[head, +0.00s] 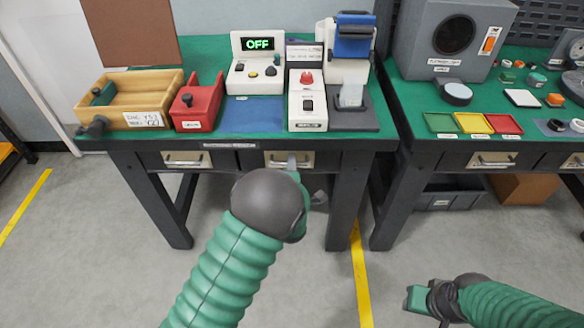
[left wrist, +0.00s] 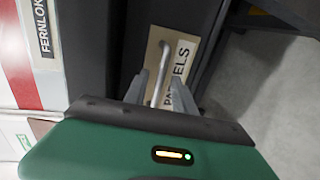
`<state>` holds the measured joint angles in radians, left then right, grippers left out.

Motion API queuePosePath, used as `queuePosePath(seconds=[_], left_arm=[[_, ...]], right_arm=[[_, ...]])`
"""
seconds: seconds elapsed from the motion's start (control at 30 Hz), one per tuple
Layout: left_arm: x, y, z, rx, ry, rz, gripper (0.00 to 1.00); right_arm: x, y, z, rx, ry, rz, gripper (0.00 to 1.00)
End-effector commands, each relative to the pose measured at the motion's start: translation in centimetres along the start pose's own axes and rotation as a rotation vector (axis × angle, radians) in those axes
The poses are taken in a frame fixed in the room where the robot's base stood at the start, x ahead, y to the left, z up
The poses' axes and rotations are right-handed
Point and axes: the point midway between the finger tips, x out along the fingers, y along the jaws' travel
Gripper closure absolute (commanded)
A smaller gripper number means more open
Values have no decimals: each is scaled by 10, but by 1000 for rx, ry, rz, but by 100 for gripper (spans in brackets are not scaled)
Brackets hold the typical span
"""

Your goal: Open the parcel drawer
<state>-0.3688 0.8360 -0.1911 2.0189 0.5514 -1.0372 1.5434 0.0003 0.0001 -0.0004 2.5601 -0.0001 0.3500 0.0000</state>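The parcel drawer (head: 302,159) is the right-hand one under the left table's top, with a beige plate and metal handle. It looks shut, flush with the table front. In the left wrist view its plate (left wrist: 186,54) reads "PARCELS", partly hidden, and the bar handle (left wrist: 162,62) stands out from it. My left gripper (head: 294,164) is at the drawer front, mostly hidden by my own arm in the head view. In the left wrist view its two fingers (left wrist: 160,92) are apart, one on either side of the handle; contact cannot be seen. My right gripper (head: 425,299) is low at the right, away from the tables.
A second drawer (head: 187,160) is left of it. The green tabletop (head: 235,60) holds a wooden tray (head: 150,88), a red box (head: 197,100) and several devices. Black table legs (head: 345,205) flank the floor below. The floor in front is clear.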

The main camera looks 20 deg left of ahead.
Motion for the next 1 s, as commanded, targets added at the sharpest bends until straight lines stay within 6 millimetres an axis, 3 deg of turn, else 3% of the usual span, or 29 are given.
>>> queuePosePath(seconds=[0.1, 0.37, 1.0], left_arm=[[0, 0, -1, 0, 1, -1, 68], [-1, 0, 0, 2, 1, -1, 100], [-2, -2, 4, 2, -8, -5, 100]], right_arm=[[0, 0, 0, -1, 0, 0, 64], [0, 0, 0, -1, 0, 0, 64], [0, 0, 0, -1, 0, 0, 64]])
